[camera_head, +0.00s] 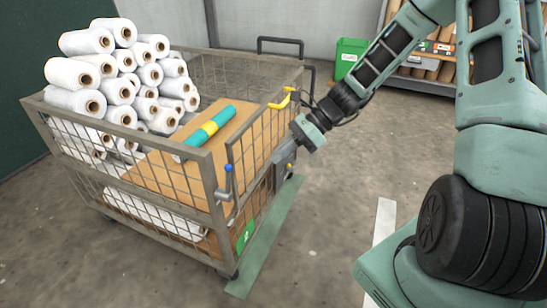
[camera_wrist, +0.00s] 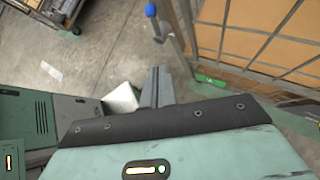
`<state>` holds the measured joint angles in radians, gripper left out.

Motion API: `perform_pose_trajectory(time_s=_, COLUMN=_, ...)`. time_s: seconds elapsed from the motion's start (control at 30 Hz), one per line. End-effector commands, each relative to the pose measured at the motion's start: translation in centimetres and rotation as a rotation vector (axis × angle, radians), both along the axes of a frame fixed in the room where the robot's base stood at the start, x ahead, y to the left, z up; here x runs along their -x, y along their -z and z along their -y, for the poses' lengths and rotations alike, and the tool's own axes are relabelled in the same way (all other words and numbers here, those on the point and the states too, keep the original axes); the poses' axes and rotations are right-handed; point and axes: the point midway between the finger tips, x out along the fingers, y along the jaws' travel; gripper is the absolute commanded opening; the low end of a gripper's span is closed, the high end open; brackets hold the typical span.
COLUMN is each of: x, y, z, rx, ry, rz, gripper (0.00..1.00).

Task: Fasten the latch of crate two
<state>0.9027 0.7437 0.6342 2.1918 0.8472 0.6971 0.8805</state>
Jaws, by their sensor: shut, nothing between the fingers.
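The grey wire-mesh crate (camera_head: 215,215) stands at left centre in the head view. A small latch lever with a blue knob (camera_head: 229,168) sits at its near right corner, beside the mesh gate (camera_head: 262,140). A yellow handle (camera_head: 283,100) is on the gate's top rail. The blue knob (camera_wrist: 151,10) and its metal lever (camera_wrist: 158,32) also show at the top of the wrist view, apart from my fingers. My gripper (camera_head: 284,166) is beside the gate's outer face; its fingers (camera_wrist: 157,80) are shut and empty. Whether the latch is engaged cannot be told.
A green bin (camera_head: 349,55) and a shelf of rolls (camera_head: 425,65) stand behind. The floor right of the crate (camera_head: 330,220) is clear.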

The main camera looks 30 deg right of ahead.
Motion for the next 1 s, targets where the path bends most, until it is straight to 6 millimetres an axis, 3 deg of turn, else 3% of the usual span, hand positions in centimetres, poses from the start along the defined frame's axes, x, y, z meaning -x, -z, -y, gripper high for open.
perform_pose_trajectory(time_s=0.03, x=-0.1, y=1.1, z=-0.9, rx=-0.003, ry=-0.004, rz=-0.001, gripper=0.0)
perform_pose_trajectory(time_s=0.37, x=-1.2, y=4.9, z=-6.2, rx=-0.001, ry=-0.005, rz=0.0, gripper=0.0)
perform_pose_trajectory(time_s=0.63, x=-2.4, y=4.0, z=-9.1, rx=0.001, ry=-0.003, rz=0.002, gripper=0.0)
perform_pose_trajectory(time_s=1.0, x=-2.5, y=3.8, z=-9.5, rx=0.001, ry=-0.003, rz=0.002, gripper=0.0)
